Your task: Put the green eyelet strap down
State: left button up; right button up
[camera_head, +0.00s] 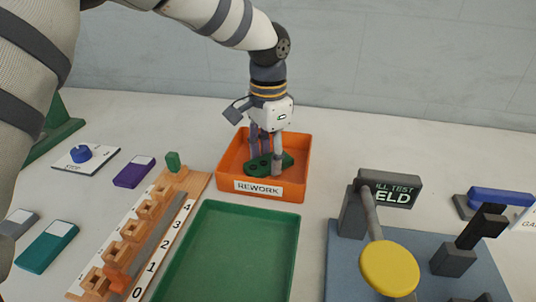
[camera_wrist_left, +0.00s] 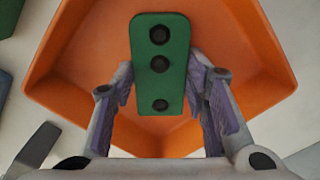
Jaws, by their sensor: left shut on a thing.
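The green eyelet strap (camera_wrist_left: 178,50) is a flat green bar with three dark holes; in the head view the strap (camera_head: 262,167) shows low inside the orange REWORK tray (camera_head: 230,183). My left gripper (camera_head: 265,160) reaches down into this tray and is shut on the strap, with one finger on each side of it. In the left wrist view the left gripper's purple-padded fingers (camera_wrist_left: 170,98) flank the strap's near part, and the tray (camera_wrist_left: 80,50) lies beneath. I cannot tell whether the strap touches the tray floor. My right gripper is not in view.
An empty-looking green tray (camera_head: 228,250) stands in front of the orange one. A numbered wooden rack (camera_head: 195,183) is to its left, with a green piece at its far end. At right, a press with a yellow knob (camera_head: 389,268) stands on a blue base (camera_head: 345,275).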

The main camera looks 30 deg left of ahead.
aim_at(268, 162)
pick_arm(q)
jog(key=o, duration=1)
jog(key=shift+f, duration=0.1)
notch_tip(268, 162, up, 12)
jog(key=shift+r, duration=0.2)
jog(key=shift+f, duration=0.1)
